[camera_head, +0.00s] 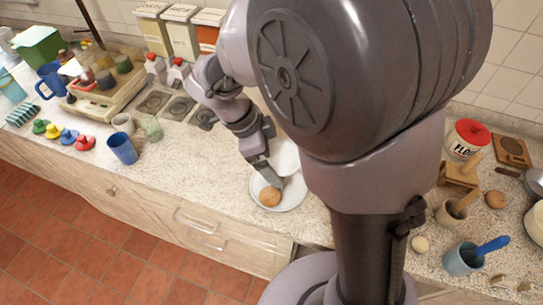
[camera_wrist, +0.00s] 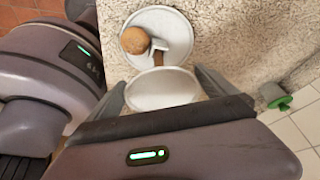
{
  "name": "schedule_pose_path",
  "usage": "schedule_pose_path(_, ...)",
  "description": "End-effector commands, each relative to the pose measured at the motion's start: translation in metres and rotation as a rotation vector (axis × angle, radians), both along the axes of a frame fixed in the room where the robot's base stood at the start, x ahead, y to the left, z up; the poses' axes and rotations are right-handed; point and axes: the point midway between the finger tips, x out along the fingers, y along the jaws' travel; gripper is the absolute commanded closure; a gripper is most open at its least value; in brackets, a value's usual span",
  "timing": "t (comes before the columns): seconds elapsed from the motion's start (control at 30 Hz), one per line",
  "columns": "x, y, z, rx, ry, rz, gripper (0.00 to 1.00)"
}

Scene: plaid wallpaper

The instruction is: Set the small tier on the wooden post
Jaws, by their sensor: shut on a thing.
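My gripper (camera_wrist: 163,80) is shut on the small tier (camera_wrist: 165,92), a white round plate whose sides lie between the fingers. In the head view the small tier (camera_head: 285,154) shows beside my gripper (camera_head: 266,170), partly hidden by my arm. The larger white tier (camera_wrist: 174,20) lies beyond it on the counter, with a brown ball-shaped item (camera_wrist: 134,40) on it. The wooden post (camera_wrist: 158,58) shows as a short brown piece between the two plates, partly hidden. The small tier appears apart from the post, but the height between them is unclear.
The speckled counter (camera_head: 205,150) is clear left of the larger tier (camera_head: 291,203). A blue cup (camera_head: 122,148) and several colored toys stand farther left. A flour canister (camera_head: 466,139), wooden pieces and a blue-grey mug (camera_head: 462,260) stand right of my body.

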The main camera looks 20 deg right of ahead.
Motion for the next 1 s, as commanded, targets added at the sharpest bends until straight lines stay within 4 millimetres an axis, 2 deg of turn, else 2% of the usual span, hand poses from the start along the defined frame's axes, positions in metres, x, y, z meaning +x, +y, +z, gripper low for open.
schedule_pose_path(0.13,0.0,0.0,0.001,0.0,0.0,0.0,0.51)
schedule_pose_path(0.17,0.0,0.0,0.001,0.0,0.0,0.0,0.0)
schedule_pose_path(0.47,0.001,0.002,0.007,0.0,-0.001,0.0,0.0)
schedule_pose_path(0.57,0.002,0.008,0.022,0.0,-0.003,0.001,0.0)
schedule_pose_path(1.0,0.009,0.049,0.124,0.0,-0.003,0.001,0.0)
